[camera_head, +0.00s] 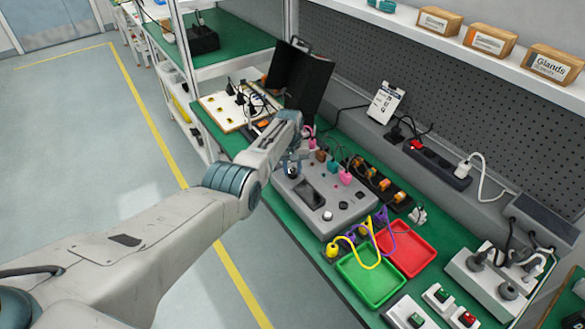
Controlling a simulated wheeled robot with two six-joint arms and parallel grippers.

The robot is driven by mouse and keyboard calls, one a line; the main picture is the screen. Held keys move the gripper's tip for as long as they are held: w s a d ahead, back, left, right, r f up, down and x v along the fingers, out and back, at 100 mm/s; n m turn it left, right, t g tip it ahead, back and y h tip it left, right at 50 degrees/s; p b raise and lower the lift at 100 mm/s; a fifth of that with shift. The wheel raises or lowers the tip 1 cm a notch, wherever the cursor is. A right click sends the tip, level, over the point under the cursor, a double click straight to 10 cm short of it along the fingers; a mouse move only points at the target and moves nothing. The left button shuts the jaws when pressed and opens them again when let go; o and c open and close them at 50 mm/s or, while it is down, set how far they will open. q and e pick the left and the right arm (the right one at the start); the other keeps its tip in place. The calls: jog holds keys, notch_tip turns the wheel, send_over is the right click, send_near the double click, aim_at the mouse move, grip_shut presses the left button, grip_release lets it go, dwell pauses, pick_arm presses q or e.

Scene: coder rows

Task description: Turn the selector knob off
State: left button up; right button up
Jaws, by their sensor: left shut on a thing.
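A grey control box (342,215) with a dark screen and several round controls on its sloped top stands on the green bench. My left arm comes in from the left, and its gripper (291,168) points down at the box's far left part, shut on a small dark knob there. The selector knob is mostly hidden by the fingers, so I cannot tell its setting. Other round controls (327,215) on the near part of the box are apart from the gripper. My right gripper is not in view.
A green tray (368,278) and a red tray (420,254) lie right of the box, with yellow and purple cables across them. Coloured plugs stand behind the box. An open black case (298,80) stands behind my left gripper. Grey socket blocks (494,280) are at the right.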

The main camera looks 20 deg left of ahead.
aim_at(291, 171)
pick_arm(q)
jog(key=o, duration=1)
jog(key=shift+c, duration=0.2)
jog(key=shift+r, duration=0.3)
notch_tip(291, 171, up, 10)
jog(key=shift+a+r, duration=0.15)
jog(key=shift+a, duration=0.1)
jog(key=shift+s, duration=0.1)
